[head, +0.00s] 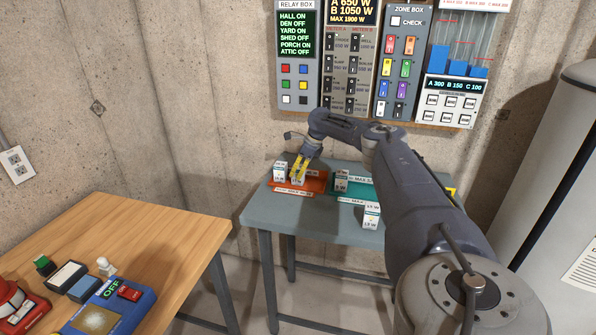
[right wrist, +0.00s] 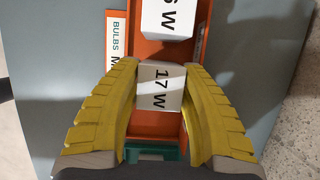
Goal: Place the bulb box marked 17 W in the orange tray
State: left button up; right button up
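The white bulb box marked 17 W (right wrist: 160,88) is between the yellow fingers of my right gripper (right wrist: 160,72) in the right wrist view. The fingers lie against both its sides, so the gripper looks shut on it. The box is over or in the orange tray (right wrist: 148,58); I cannot tell if it touches the tray floor. In the head view my right gripper (head: 300,167) points down at the orange tray (head: 316,186) on the grey table. My left gripper is not in view.
Another white box, its label ending in 6 W (right wrist: 167,14), stands in the orange tray. A green tray (head: 360,186) holds a white box (head: 341,181). A further box (head: 370,217) stands at the grey table's (head: 262,208) front. A wooden table (head: 150,225) is at left.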

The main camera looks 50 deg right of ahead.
jog(key=shift+o, duration=0.5)
jog(key=shift+r, duration=0.1)
jog(key=shift+r, duration=0.15)
jog(key=v, duration=1.2)
jog(key=shift+w, duration=0.15)
